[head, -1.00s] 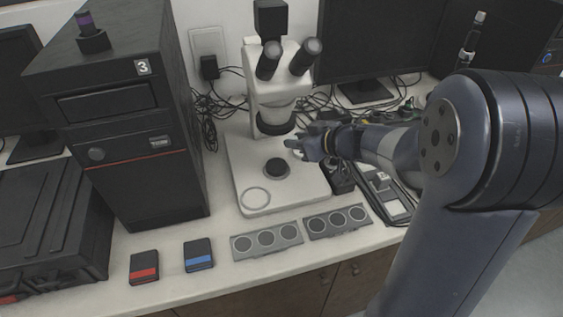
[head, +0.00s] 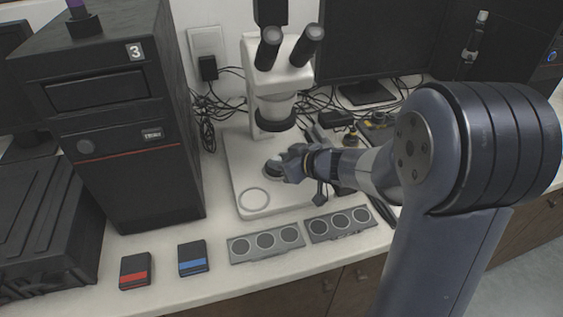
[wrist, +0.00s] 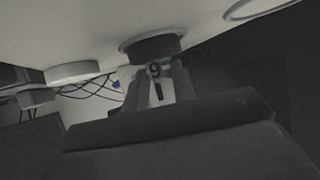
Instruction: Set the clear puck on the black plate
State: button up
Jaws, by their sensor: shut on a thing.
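The black plate (head: 271,168) is a dark round disc set in the white microscope base, partly covered by my gripper (head: 284,166). In the wrist view the black plate (wrist: 152,45) is close ahead of the fingers. The puck is at the plate's near edge in that view. I cannot tell whether it touches the plate. In the head view the puck is too small and covered to make out clearly.
The microscope head (head: 277,85) stands over the back of the white base (head: 237,172). Two grey trays with round wells (head: 266,242) (head: 341,224) lie in front. Red-marked (head: 135,270) and blue-marked (head: 193,257) boxes lie left. Cables and a monitor are behind.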

jog(key=shift+f, duration=0.15)
jog(key=o, duration=1)
jog(key=shift+c, duration=0.2)
jog(key=shift+r, duration=0.25)
jog(key=p+v, duration=0.3)
jog(key=v, duration=0.7)
jog(key=shift+s+d+r, duration=0.15)
jog(key=shift+s+d, duration=0.05)
jog(key=shift+d, duration=0.1)
jog(key=shift+s+d+r, duration=0.2)
jog(key=shift+s+d, duration=0.15)
jog(key=shift+s, duration=0.15)
